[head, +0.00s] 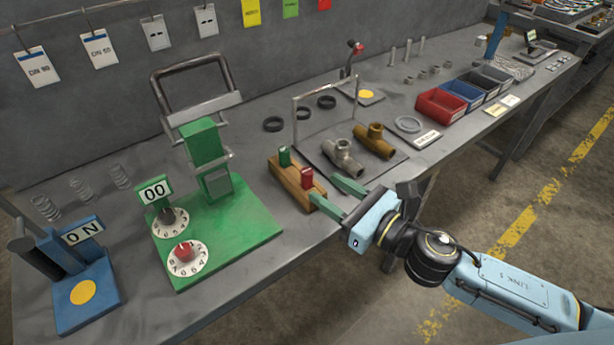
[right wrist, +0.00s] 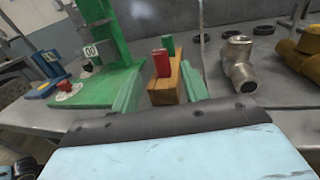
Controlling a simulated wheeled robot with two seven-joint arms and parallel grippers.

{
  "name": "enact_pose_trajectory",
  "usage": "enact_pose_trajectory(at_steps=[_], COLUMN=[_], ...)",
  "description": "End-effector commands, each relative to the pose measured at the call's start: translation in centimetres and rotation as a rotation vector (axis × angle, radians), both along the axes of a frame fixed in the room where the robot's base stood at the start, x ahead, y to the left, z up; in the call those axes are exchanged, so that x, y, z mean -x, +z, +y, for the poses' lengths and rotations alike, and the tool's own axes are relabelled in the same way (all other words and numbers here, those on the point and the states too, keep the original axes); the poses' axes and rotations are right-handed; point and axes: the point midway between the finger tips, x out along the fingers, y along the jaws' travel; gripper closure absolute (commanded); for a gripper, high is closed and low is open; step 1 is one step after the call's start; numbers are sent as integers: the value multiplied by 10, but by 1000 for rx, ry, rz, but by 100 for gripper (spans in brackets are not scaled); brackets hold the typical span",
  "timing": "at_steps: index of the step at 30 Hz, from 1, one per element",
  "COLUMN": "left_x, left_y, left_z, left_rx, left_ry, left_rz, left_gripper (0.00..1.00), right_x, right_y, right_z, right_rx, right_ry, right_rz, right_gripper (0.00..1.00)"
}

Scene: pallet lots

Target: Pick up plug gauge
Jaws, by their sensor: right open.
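A wooden block (head: 292,185) stands near the table's front edge with a red-handled piece (head: 307,177) and a green-handled piece (head: 284,156) upright in it. These look like the plug gauge's two parts; their lower ends are hidden in the block. My right gripper (head: 339,197) is open and empty, just right of the block's near end, its fingers pointing toward it. In the right wrist view, the red piece (right wrist: 161,64) and the block (right wrist: 166,92) appear between the fingers, with the green piece (right wrist: 169,45) behind. My left gripper is not in view.
A green press (head: 215,230) with dials stands left of the block. A mat with a grey pipe tee (head: 343,155), a brass tee (head: 375,142) and a wire frame (head: 296,112) lies behind and right. Red (head: 440,105) and blue bins are farther right.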

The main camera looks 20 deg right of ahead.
Motion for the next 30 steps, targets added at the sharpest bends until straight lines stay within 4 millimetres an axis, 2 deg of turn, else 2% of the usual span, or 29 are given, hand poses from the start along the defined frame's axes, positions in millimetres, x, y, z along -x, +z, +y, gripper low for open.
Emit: enact_pose_trajectory(at_steps=[10, 21, 30], left_x=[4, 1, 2], left_y=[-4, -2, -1], left_z=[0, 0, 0], left_rx=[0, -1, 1], left_ry=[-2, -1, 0], left_rz=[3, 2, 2], left_gripper=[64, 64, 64], right_x=[-17, -54, -57], right_y=[0, -1, -1], right_z=[10, 31, 33], right_rx=[-1, 0, 0], right_ry=[1, 1, 1], right_rz=[-1, 0, 1], right_gripper=[55, 55, 55])
